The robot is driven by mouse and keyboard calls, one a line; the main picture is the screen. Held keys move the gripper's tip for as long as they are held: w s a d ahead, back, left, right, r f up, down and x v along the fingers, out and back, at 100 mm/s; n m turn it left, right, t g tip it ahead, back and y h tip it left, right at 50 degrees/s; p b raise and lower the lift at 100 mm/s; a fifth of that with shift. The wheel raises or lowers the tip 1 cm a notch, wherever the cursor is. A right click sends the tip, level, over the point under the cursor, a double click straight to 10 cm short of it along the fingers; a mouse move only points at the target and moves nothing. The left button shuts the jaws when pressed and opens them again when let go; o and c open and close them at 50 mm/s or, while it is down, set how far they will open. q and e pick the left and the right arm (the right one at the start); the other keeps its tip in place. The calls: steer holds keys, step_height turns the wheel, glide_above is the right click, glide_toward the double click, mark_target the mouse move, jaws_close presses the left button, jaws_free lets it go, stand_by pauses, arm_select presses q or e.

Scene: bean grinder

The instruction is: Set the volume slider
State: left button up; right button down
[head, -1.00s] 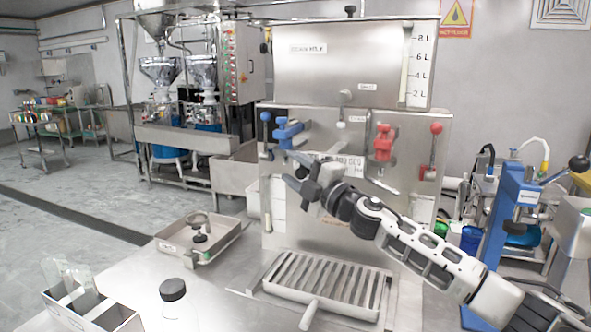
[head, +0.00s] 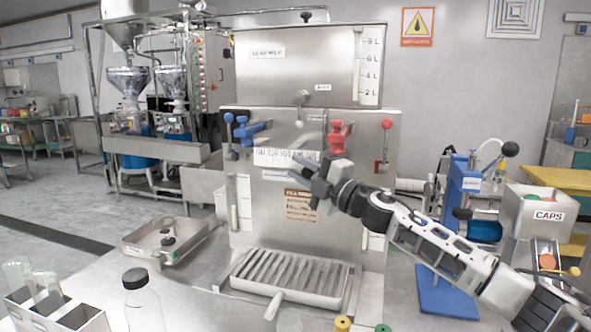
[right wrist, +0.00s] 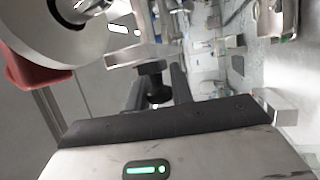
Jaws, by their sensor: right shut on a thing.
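The steel milk dispenser (head: 352,217) stands at the centre. A white printed strip (head: 277,157) runs across its front below the blue and red valves; its print is blurred. My right gripper (head: 297,170) is at the front panel, over the right part of this strip. In the right wrist view, its dark fingers (right wrist: 157,95) are closed around a small dark knob (right wrist: 151,68), which looks like the volume slider. In the head view the gripper hides the slider. My left gripper is out of view.
A blue valve (head: 252,130) and a red valve (head: 340,137) stick out just above my right gripper. A slotted drip tray (head: 290,278) lies below. A bottle with a black cap (head: 141,303) and a bin marked CAPS (head: 547,216) stand to the sides.

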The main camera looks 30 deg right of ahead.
steer(key=c, duration=1.5)
jaws_free()
steer(key=shift+s+d, duration=0.1)
steer(key=o, duration=0.3)
steer(key=shift+d, duration=0.1)
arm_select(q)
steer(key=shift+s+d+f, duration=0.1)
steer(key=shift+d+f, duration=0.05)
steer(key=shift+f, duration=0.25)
arm_select(e)
steer(key=shift+s, duration=0.1)
arm_select(q)
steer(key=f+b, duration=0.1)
steer(key=b, duration=0.1)
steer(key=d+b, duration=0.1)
steer(key=b, duration=0.2)
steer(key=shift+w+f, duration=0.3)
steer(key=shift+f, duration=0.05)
arm_select(e)
steer(key=v, duration=1.6)
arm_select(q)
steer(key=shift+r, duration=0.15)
